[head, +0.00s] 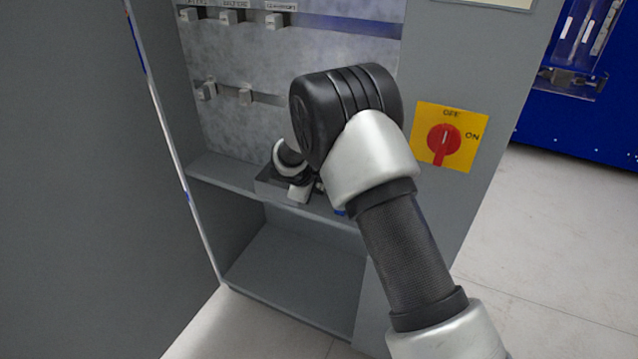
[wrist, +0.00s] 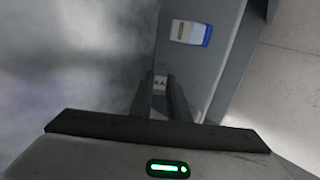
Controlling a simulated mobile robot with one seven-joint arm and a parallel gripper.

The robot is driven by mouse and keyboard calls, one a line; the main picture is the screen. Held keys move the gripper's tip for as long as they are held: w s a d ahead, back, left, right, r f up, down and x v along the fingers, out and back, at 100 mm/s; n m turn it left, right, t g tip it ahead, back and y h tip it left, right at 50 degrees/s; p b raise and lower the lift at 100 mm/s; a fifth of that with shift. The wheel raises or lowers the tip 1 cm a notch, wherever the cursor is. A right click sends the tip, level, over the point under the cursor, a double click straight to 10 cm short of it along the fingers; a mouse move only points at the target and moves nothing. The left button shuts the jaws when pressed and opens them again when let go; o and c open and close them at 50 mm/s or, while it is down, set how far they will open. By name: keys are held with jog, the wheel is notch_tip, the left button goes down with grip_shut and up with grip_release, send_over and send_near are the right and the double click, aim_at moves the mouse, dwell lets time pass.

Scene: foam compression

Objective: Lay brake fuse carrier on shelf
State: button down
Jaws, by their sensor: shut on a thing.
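My gripper (wrist: 161,92) is shut on a small pale fuse carrier (wrist: 160,82), which shows between the two dark fingers in the wrist view. Its lettering is too small to read. In the head view my gripper (head: 286,188) is low inside the grey cabinet, just over the shelf (head: 222,171); my arm hides part of it. The grey shelf (wrist: 207,82) also shows beyond the fingers in the wrist view. I cannot tell whether the held carrier touches the shelf.
A white and blue block (wrist: 190,32) lies on the shelf, ahead of my fingers. Several carriers, such as this one (head: 276,20), sit on rails on the back panel. A red switch (head: 444,140) is on the right frame. The open door (head: 80,180) stands at left.

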jog(key=shift+f, duration=0.15)
jog(key=c, duration=1.6)
grip_release()
jog(key=v, duration=1.7)
jog(key=shift+s+p, duration=0.1)
jog(key=shift+p, duration=0.2)
